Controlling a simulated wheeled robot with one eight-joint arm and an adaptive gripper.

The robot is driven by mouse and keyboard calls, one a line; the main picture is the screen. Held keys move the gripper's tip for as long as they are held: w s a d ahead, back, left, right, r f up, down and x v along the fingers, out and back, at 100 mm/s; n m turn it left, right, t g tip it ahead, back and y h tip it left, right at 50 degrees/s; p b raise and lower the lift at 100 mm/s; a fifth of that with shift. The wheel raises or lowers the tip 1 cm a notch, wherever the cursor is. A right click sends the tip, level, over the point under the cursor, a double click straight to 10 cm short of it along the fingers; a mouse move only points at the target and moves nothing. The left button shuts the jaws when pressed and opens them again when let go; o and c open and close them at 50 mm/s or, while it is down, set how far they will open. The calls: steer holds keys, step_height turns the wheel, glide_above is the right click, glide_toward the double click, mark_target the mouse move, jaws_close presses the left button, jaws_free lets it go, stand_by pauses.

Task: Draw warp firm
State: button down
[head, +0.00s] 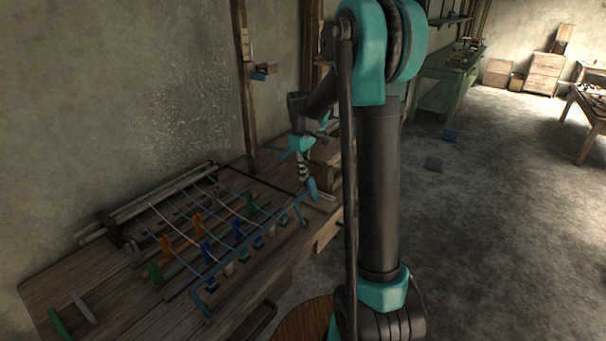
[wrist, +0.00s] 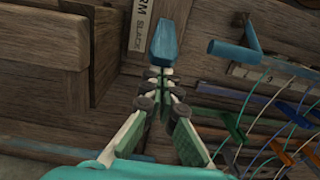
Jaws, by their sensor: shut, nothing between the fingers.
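The loom frame (head: 135,243) lies on the wooden table, with coloured warp threads strung across it; several threads also show at the right of the wrist view. A blue lever handle (wrist: 166,42) stands upright just beyond my gripper's tips; it also shows in the head view (head: 312,189). Beside it is a pale label strip (wrist: 140,28) reading "SLACK" and, partly cut off, "RM". My gripper (wrist: 161,84) is shut and empty, its fingertips close to the handle's near end; I cannot tell if they touch. In the head view my gripper (head: 303,175) points down at the table's right end.
A blue bar (wrist: 265,62) runs along the loom, right of my gripper. A wooden box (wrist: 45,58) stands close on the left. Coloured pegs (head: 207,250) line the loom. A wooden post (head: 244,80) rises behind the table. Floor to the right is mostly open.

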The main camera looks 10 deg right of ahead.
mark_target(312, 183)
steer(key=shift+s+d+r, duration=0.15)
steer(key=shift+s+d, duration=0.05)
steer(key=shift+s, duration=0.05)
steer(key=shift+s+d+r+t+y, duration=0.4)
steer(key=shift+s+d+t+y, duration=0.3)
steer(key=shift+t+y, duration=0.2)
steer(key=shift+s+d+r+t+y, duration=0.2)
steer(key=shift+s+d+t+y, duration=0.7)
steer(key=shift+d+t, duration=0.1)
steer(key=shift+s+d+t+y, duration=0.55)
steer(key=shift+s+t+y, duration=0.15)
steer(key=shift+y, duration=0.1)
steer(key=shift+r, duration=0.75)
